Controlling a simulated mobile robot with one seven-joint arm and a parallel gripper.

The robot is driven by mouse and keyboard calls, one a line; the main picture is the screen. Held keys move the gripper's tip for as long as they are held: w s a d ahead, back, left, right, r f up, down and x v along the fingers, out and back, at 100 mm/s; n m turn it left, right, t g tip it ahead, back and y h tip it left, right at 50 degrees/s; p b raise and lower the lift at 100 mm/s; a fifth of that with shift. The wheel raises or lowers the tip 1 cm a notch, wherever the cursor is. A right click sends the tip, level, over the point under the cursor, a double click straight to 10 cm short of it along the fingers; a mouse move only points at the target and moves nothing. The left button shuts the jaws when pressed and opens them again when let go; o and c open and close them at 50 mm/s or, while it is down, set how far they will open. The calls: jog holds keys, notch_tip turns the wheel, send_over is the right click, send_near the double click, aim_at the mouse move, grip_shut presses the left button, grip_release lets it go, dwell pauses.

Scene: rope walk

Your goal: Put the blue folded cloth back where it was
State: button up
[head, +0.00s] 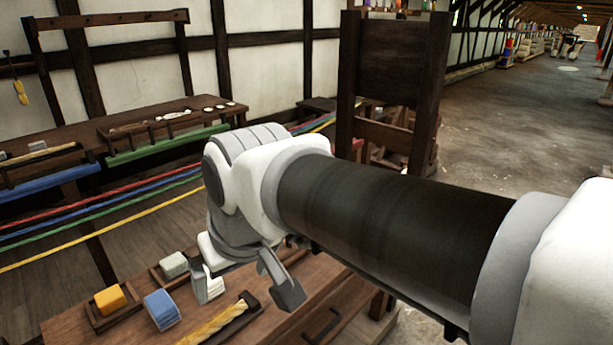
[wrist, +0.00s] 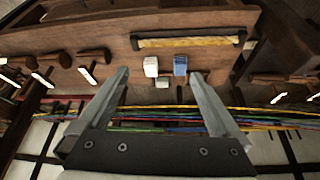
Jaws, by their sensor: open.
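The blue folded cloth (head: 162,309) lies on the wooden bench top, between a yellow folded cloth (head: 110,299) and a white folded cloth (head: 209,287). In the wrist view the blue cloth (wrist: 180,65) shows beside the white cloth (wrist: 151,66), beyond my fingertips. My gripper (head: 247,284) is open and empty above the bench, to the right of the blue cloth in the head view. One finger partly covers the white cloth there. In the wrist view my gripper (wrist: 157,75) has its fingers spread wide.
The yellow cloth sits in a small wooden tray (head: 95,322). A pale green cloth (head: 174,264) sits in another tray behind. A yellow rope piece (head: 213,325) lies in a long holder at the front. Coloured ropes (head: 90,222) stretch behind the bench.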

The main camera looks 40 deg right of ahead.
jog(key=shift+t, duration=0.3)
jog(key=s, duration=0.1)
jog(key=s+f, duration=0.1)
jog(key=s, duration=0.2)
jog(key=shift+d+f, duration=0.25)
jog(key=shift+d, duration=0.1)
notch_tip(320, 180, up, 6)
jog(key=p, duration=0.6)
jog(key=shift+w, duration=0.1)
